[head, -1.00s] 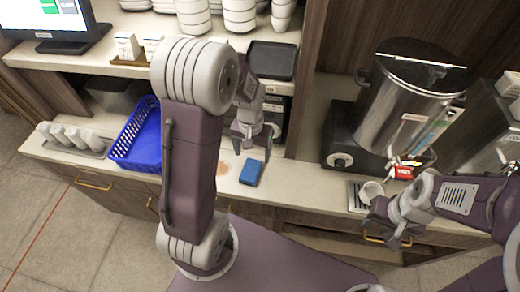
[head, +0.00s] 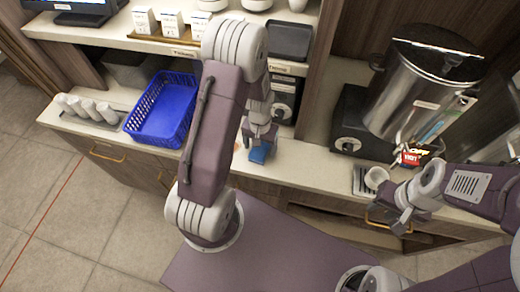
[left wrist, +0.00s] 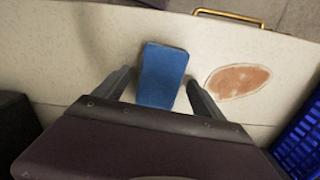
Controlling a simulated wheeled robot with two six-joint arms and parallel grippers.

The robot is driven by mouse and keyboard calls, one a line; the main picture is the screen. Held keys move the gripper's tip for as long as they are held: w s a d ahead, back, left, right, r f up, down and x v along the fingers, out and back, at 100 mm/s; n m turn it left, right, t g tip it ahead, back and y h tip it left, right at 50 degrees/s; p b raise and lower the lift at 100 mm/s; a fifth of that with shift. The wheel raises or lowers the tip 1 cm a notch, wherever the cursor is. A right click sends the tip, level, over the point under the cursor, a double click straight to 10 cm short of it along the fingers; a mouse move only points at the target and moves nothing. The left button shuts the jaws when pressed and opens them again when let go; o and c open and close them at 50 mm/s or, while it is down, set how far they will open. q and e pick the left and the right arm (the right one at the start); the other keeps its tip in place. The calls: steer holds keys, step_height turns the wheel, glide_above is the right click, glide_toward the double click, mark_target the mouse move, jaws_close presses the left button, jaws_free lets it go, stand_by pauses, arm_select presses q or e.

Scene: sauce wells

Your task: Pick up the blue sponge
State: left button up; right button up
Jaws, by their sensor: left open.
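The blue sponge (head: 259,154) lies on the pale counter, partly hidden by my left gripper in the head view. My left gripper (head: 261,140) is over it, pointing down. In the left wrist view the sponge (left wrist: 162,76) lies between the two open fingers of my left gripper (left wrist: 158,85), with a gap on each side. The fingers do not appear to touch it. My right gripper (head: 394,211) is at the right, near the counter's front edge, with its fingers apart and nothing seen between them.
A blue basket (head: 136,126) stands left of my left arm. A reddish oval patch (left wrist: 238,80) lies beside the sponge. A steel urn (head: 400,100) is at the back right. A shelf with small boxes is behind.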

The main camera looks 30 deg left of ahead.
mark_target(263, 150)
arm_select(q)
steer(key=shift+r, duration=0.1)
steer(key=c, duration=1.5)
steer(key=shift+r, duration=0.35)
steer(key=r, duration=0.2)
steer(key=d+r, duration=0.1)
steer(key=r, duration=0.1)
steer(key=shift+d, duration=0.1)
steer(key=d+r, duration=0.2)
steer(key=d, duration=0.1)
steer(key=d+r+b, duration=0.1)
steer(key=d+r, duration=0.1)
steer(key=d, duration=0.2)
steer(key=d+r, duration=0.2)
steer(key=d, duration=0.1)
steer(key=shift+s+d+r, duration=0.15)
steer(key=shift+s+d, duration=0.1)
steer(key=shift+s, duration=0.05)
